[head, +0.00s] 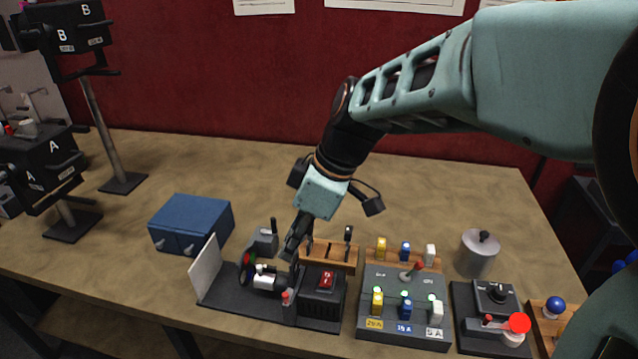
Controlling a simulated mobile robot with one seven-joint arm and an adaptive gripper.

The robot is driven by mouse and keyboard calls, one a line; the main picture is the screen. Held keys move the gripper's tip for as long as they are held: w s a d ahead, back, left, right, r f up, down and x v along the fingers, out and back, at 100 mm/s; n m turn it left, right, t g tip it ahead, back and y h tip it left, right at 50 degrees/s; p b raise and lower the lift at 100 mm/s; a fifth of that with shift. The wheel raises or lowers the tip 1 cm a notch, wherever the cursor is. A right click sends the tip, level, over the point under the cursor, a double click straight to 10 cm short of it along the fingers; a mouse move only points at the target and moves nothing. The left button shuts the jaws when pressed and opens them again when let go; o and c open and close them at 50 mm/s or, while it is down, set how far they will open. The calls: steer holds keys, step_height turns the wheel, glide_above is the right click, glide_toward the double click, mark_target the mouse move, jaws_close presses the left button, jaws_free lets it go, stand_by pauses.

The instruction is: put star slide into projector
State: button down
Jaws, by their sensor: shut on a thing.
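The projector (322,299) is a dark unit with a red switch on its body, a lens section and a white screen (205,268) at its left end. My gripper (291,251) points down over the middle of the projector, between the lens and the body. It is shut on a small dark thing, apparently a slide. Its picture is too small and covered to tell, and I cannot tell if it touches the slot. A wooden slide rack (335,262) stands behind the projector, with a dark slide (348,234) upright at its right.
A blue box (190,224) stands left behind the projector. To the right are a grey fuse panel (405,318), a metal canister (478,254) and a joystick box (482,305). Black boxes A (40,168) and B (62,38) stand on posts at left. The table's back is mostly clear.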

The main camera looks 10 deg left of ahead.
mark_target(296, 260)
steer(key=shift+f+b, duration=2.7)
steer(key=shift+f, duration=0.25)
stand_by(0.5)
steer(key=c, duration=1.5)
jaws_free()
steer(key=shift+o, duration=0.2)
steer(key=shift+r, duration=0.15)
steer(key=shift+r+p, duration=2.4)
steer(key=shift+r, duration=1.05)
